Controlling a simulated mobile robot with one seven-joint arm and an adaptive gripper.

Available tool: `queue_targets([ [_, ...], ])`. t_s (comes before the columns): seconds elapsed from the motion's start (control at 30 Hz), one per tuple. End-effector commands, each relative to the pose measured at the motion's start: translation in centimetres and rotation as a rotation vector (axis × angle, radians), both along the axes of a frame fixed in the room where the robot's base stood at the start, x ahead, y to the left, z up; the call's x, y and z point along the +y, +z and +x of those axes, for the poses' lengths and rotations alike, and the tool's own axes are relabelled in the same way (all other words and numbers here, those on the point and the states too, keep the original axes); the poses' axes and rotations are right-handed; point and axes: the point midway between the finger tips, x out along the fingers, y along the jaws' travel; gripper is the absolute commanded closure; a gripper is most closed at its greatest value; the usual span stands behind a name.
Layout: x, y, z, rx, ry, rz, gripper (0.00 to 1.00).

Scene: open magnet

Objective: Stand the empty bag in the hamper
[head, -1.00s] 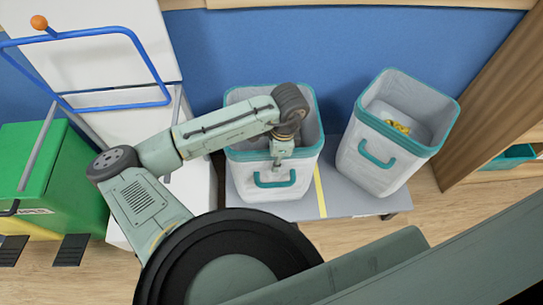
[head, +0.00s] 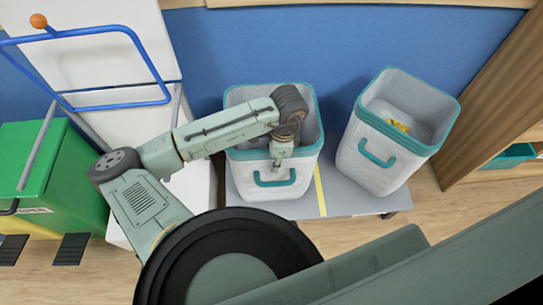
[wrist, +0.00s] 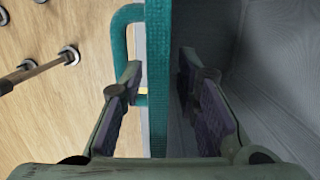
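A white, tapered container with a teal rim and handle (head: 273,190) stands upright on a grey bench and looks empty inside; I take it for the empty bag. My gripper (head: 281,152) reaches down at its front rim. In the wrist view, the open fingers (wrist: 160,82) straddle the teal rim (wrist: 158,120), one outside near the handle and one inside, with a small gap on the inner side. A matching container (head: 378,172) to the right holds something pale and yellow. I cannot tell for certain which thing is the hamper; a green pedal box (head: 62,172) stands at the far left.
A white unit (head: 110,75) with a blue tube frame (head: 150,66) stands between the green box and the bench (head: 336,203). A blue wall is behind, and a wooden panel (head: 488,110) is at the right. Wood floor shows in front of the bench.

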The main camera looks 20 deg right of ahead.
Motion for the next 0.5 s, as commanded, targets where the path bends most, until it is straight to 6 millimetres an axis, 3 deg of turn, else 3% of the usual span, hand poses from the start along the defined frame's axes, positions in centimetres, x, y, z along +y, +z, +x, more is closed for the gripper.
queue_targets([
  [0.07, 0.0, 0.0, 0.0, 0.0, 0.0, 0.0, 0.72],
  [0.5, 0.01, 0.01, 0.01, 0.0, 0.0, 0.0, 1.0],
])
